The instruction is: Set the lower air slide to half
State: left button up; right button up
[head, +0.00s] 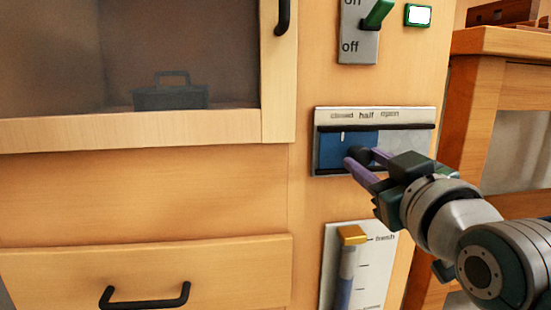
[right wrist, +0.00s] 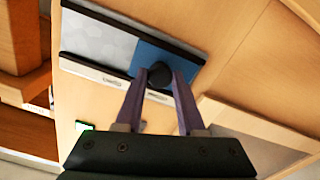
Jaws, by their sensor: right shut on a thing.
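The air slide is a pale plate (head: 420,115) on the wooden front, labelled closed, half and open from left to right. Its blue slide panel (head: 332,150) covers the left part of the slot, and its white mark stands under "closed". Grey mesh (head: 408,142) shows to the right. My right gripper (head: 358,158) is shut on the dark round knob of the slide. In the right wrist view the two purple fingers hold the knob (right wrist: 160,74) from both sides, with the blue panel (right wrist: 150,56) behind it. My left gripper is not in view.
Above is a green lever switch (head: 378,13) with a lit green lamp (head: 418,16). A drawer with a black handle (head: 145,297) and a glazed door (head: 180,50) are left. A wooden table (head: 490,42) stands right.

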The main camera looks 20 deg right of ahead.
grip_shut()
dwell(0.8)
